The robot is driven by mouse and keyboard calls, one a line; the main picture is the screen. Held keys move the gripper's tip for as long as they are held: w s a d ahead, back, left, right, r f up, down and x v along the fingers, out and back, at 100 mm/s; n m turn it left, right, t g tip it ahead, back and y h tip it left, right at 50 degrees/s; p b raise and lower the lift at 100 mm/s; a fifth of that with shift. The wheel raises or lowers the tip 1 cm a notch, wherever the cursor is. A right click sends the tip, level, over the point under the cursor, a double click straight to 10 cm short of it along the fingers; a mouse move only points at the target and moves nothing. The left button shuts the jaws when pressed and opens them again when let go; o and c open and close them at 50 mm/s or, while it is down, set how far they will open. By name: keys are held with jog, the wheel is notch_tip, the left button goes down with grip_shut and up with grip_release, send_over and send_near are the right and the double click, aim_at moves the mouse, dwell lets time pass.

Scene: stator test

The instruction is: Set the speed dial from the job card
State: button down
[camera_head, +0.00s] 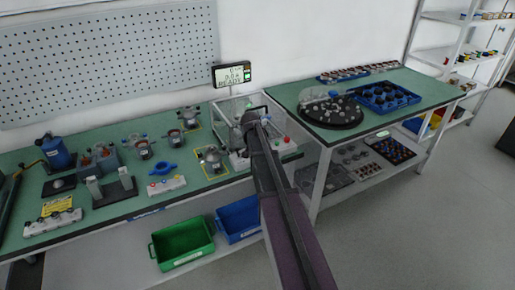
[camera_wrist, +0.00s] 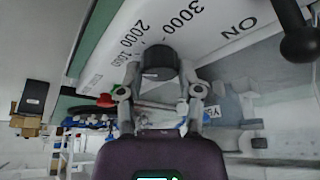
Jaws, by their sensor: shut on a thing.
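The speed dial (camera_wrist: 160,58) is a black round knob on a white panel (camera_wrist: 215,38) in the wrist view. The panel is printed with 2000, 3000 and ON, plus a smaller number that is hard to read. My gripper (camera_wrist: 159,75) is shut on the dial, one finger on each side. I cannot tell which number the dial points at. In the head view my gripper (camera_head: 250,118) is down at the right end of the left bench, and my arm hides the dial there. I cannot pick out the job card for certain.
A black lever with a round knob (camera_wrist: 300,45) stands near ON. A small display (camera_head: 232,75) appears to read READY. A clear-walled case (camera_head: 228,108) stands beside my gripper. Motor parts (camera_head: 211,160) lie on the green bench (camera_head: 120,218). Green (camera_head: 181,244) and blue (camera_head: 238,219) bins sit below.

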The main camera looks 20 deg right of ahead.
jog(key=m, duration=0.2)
jog(key=m+g, duration=0.1)
jog(key=m, duration=0.1)
jog(key=shift+w+m+g+h, duration=0.1)
jog(key=shift+m+g+h, duration=0.2)
jog(key=shift+h, duration=0.1)
jog(key=shift+a+m+g, duration=0.1)
jog(key=shift+m+g, duration=0.5)
jog(key=shift+m, duration=1.1)
jog(key=shift+c, duration=1.3)
grip_release()
